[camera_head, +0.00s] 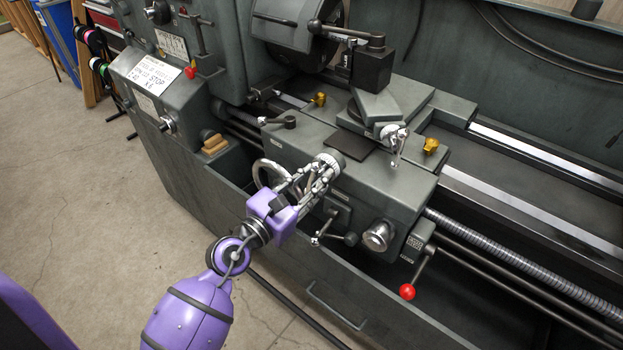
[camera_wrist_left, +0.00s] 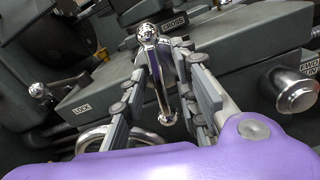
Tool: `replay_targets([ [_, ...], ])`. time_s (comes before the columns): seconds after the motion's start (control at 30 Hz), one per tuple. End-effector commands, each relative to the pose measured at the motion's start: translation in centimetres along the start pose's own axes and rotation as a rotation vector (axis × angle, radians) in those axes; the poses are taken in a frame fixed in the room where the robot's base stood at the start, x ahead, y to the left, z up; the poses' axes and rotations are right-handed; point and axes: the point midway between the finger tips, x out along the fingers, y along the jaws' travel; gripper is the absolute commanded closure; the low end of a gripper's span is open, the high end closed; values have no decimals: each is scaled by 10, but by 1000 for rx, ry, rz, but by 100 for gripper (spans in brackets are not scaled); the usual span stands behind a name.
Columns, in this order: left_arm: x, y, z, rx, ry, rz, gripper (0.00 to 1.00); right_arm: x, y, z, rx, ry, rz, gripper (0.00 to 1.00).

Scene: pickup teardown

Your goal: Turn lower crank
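The lower crank (camera_head: 328,161) is on the front of the lathe's carriage, with a round dial behind it. In the left wrist view its chrome lever (camera_wrist_left: 159,78) has a ball at its top end and lies between my finger pads. My left gripper (camera_head: 322,174) reaches the crank from the front, its fingers drawn fairly close on either side of the lever. They also show in the left wrist view (camera_wrist_left: 162,66). Whether both pads press on the lever is not clear. The fingers hide part of the crank in the head view. My right gripper is not in view.
An upper crank (camera_head: 394,142) sits higher on the carriage. A large handwheel (camera_head: 268,174) is left of my fingers. Below are a black-knobbed lever (camera_head: 334,236), a chrome knob (camera_head: 378,236) and a red-knobbed lever (camera_head: 409,289). Open concrete floor (camera_head: 75,180) lies left.

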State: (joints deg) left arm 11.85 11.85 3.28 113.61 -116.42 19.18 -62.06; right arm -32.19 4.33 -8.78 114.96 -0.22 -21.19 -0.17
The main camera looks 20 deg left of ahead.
Motion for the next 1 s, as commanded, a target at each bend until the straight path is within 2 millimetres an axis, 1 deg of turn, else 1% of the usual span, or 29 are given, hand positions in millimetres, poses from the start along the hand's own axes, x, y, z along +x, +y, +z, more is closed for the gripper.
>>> replay_targets([
  [0.1,0,0,0,-1,0,0,72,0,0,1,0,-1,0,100],
  [0.3,0,0,0,-1,0,-1,98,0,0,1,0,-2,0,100],
  [0.33,0,0,0,-1,0,-1,100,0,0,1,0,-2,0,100],
  [1.0,0,-3,-1,-18,3,-7,100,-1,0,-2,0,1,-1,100],
])
